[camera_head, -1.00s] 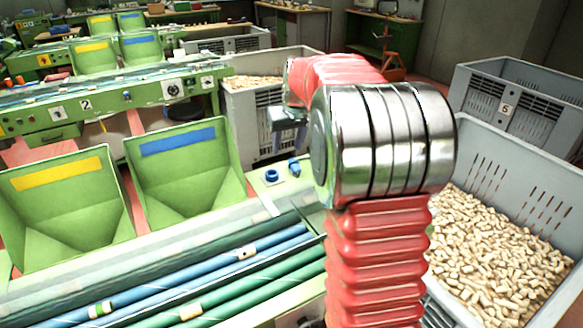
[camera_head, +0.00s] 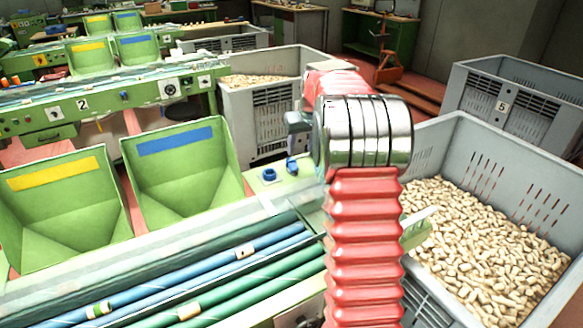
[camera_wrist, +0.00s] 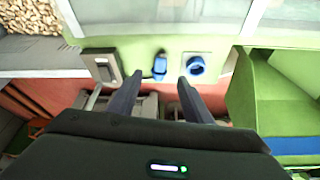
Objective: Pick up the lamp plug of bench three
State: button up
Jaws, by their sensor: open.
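The lamp plug, a small blue piece (camera_wrist: 160,66), stands on the green bench panel in the wrist view. It also shows in the head view (camera_head: 292,166), just left of my arm's metal joint. A round blue socket (camera_wrist: 194,65) sits to its right in the wrist view, and to its left in the head view (camera_head: 269,175). My gripper (camera_wrist: 160,78) is open, its two dark fingers apart and nothing between them. The plug shows between and just beyond the fingertips. In the head view, my arm hides most of the gripper; I cannot tell its exact height above the plug.
A grey switch plate (camera_wrist: 103,67) sits left of the plug in the wrist view. Green hoppers (camera_head: 180,165) stand left along the bench, with blue and green rods in front. A grey crate of corks (camera_head: 440,150) stands close on the right; another crate (camera_head: 268,75) is behind.

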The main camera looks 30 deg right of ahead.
send_over(295, 167)
jog(key=s, duration=0.2)
jog(key=f, duration=0.7)
jog(key=shift+s+a+f, duration=0.1)
jog(key=shift+s+a, duration=0.1)
jog(key=shift+a, duration=0.1)
jog(key=shift+x, duration=2.6)
grip_shut()
